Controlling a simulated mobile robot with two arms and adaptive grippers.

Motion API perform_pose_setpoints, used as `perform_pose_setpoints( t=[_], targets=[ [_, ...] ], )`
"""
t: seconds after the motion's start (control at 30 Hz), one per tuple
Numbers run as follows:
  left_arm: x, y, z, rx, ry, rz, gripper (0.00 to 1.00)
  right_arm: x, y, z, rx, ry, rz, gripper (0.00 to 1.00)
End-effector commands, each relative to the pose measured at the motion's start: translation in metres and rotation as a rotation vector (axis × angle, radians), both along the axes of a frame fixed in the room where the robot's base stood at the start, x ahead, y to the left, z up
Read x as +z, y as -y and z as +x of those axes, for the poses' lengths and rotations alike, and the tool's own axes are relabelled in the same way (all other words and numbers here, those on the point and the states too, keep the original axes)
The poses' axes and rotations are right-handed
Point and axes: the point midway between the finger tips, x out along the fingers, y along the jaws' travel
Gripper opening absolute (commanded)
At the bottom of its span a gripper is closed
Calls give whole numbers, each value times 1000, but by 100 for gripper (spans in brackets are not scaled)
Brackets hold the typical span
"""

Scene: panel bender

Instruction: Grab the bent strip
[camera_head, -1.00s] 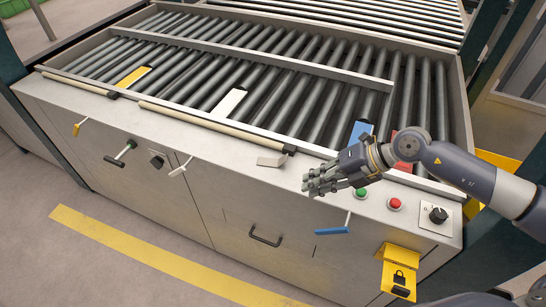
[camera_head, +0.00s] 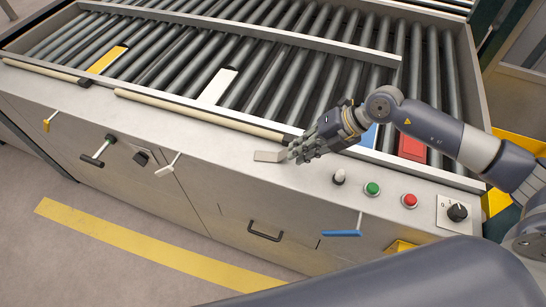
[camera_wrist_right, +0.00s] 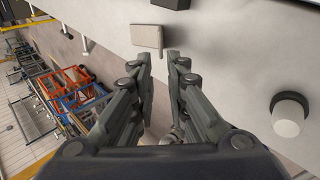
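The bent strip (camera_head: 269,156) is a small light-grey metal piece lying on the front ledge of the machine. It also shows in the right wrist view (camera_wrist_right: 146,37), just beyond the fingertips. My right gripper (camera_head: 296,153) is beside the strip, at its right end in the head view. In the right wrist view the fingers (camera_wrist_right: 158,62) are apart with an empty gap between them, and the strip lies ahead and slightly left of that gap. My left gripper is not in view.
A white knob (camera_head: 339,176), a green button (camera_head: 372,188) and a red button (camera_head: 409,200) stand on the ledge right of the strip. A beige bar (camera_head: 200,115) with a black end runs behind it. Rollers (camera_head: 300,95) fill the machine top.

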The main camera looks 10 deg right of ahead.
Motion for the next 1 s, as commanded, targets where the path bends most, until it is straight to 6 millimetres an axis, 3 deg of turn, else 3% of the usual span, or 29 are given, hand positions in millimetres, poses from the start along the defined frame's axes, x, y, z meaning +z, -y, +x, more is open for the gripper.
perform_pose_setpoints(
  t=[0.13, 0.47, 0.67, 0.77, 1.0],
  targets=[
    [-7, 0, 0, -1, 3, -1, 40, -9, -5, 3, 0, 0, 0, 14],
    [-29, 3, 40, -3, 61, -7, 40, -42, -28, 15, 1, 1, 0, 14],
    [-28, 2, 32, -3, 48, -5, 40, -41, -29, 15, -1, 0, -1, 14],
    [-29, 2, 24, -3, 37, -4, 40, -41, -29, 15, -1, 0, -1, 0],
    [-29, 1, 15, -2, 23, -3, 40, -41, -29, 15, -1, 0, -1, 0]
  ],
)
